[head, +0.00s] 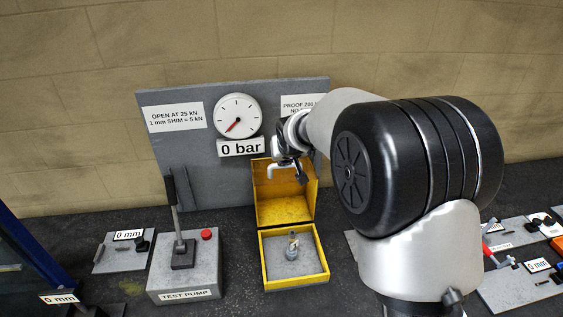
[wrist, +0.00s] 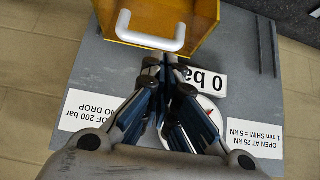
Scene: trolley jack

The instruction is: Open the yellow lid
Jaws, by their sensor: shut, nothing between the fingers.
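The yellow lid (head: 285,208) stands raised, about upright, at the back of the yellow box (head: 322,283), its hollow inner side facing the head camera. In the wrist view the lid (wrist: 205,25) fills the top middle, with its white bar handle (wrist: 150,38) on the near face. The box is open, and a small metal valve-like part (head: 293,246) stands inside it. My gripper (head: 288,160) is at the lid's top edge, partly in front of it. In the wrist view my gripper (wrist: 168,62) is shut and empty, its tips close to the handle; contact is unclear.
A grey panel (head: 190,150) with a round gauge (head: 237,115) and a "0 bar" sign (head: 241,147) stands behind the lid. The test pump (head: 186,270) with its upright lever is left of the box. Plates with tools (head: 520,285) lie at the right.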

